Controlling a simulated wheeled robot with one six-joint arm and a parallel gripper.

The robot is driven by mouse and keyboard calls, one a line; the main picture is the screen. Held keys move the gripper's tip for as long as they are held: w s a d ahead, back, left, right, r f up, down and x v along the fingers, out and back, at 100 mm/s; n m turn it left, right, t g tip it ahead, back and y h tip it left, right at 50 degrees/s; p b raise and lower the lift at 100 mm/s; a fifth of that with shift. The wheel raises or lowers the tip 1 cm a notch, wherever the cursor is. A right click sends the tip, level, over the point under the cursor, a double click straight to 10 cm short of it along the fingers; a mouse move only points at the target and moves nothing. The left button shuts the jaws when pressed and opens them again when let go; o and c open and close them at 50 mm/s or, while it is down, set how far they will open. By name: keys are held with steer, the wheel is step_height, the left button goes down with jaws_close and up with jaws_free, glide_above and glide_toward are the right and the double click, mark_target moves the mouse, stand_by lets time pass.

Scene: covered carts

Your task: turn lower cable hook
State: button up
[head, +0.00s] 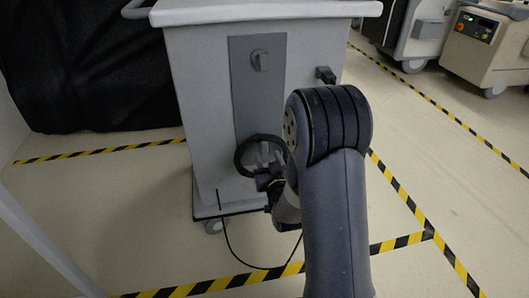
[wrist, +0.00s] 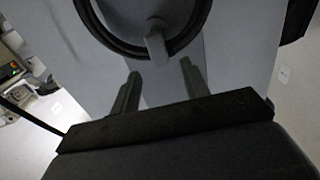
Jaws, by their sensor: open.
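The lower cable hook (wrist: 157,47) is a grey peg on the cart's panel, seen close up in the wrist view. A black coiled cable (wrist: 116,42) loops around it; the coil also shows low on the cart in the head view (head: 240,153). My gripper (wrist: 160,68) is open, with its two fingers apart and pointing at the hook's end. The hook's tip lies between the finger lines, just beyond the fingertips; I cannot tell whether they touch it. In the head view my arm and gripper partly hide the coil and lower hook.
The grey cart (head: 200,110) has a pale top and a darker vertical panel (head: 245,95). A thin cable (head: 235,253) trails to the floor at its base. Other carts (head: 480,50) stand at the back right. Striped tape marks the otherwise open floor.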

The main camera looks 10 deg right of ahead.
mark_target(264, 147)
steer(key=shift+w+b, duration=0.35)
steer(key=shift+w, duration=1.8)
jaws_close()
